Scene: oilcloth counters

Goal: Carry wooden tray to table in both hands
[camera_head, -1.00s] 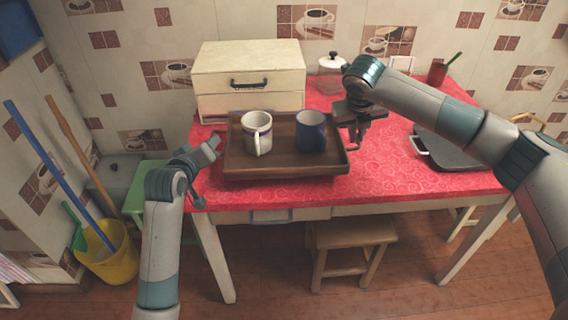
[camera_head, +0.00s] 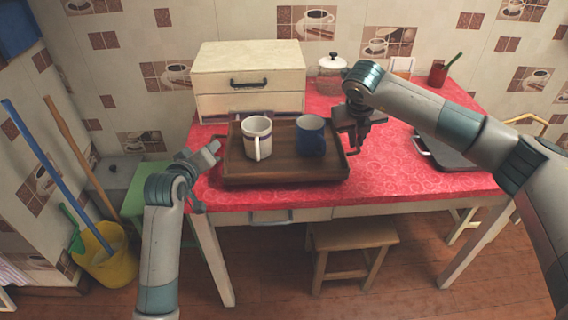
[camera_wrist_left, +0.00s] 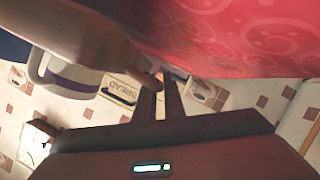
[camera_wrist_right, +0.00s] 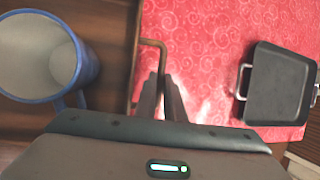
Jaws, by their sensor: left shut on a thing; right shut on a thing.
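The dark wooden tray (camera_head: 285,172) is over the red-covered table near its front left, looking level. A white mug with a dark band (camera_head: 257,137) and a blue mug (camera_head: 310,136) stand upright in it. My left gripper (camera_head: 217,150) is shut on the tray's left end; the tray's edge also shows in the left wrist view (camera_wrist_left: 75,28). I cannot tell whether the tray's underside touches the cloth.
A cream drawer box (camera_head: 249,72) stands close behind the tray, with a lidded jar (camera_head: 331,75) beside it. A black pan (camera_head: 450,150) lies to the right. A stool (camera_head: 355,237) is under the table; a yellow bucket (camera_head: 110,262) stands at the left.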

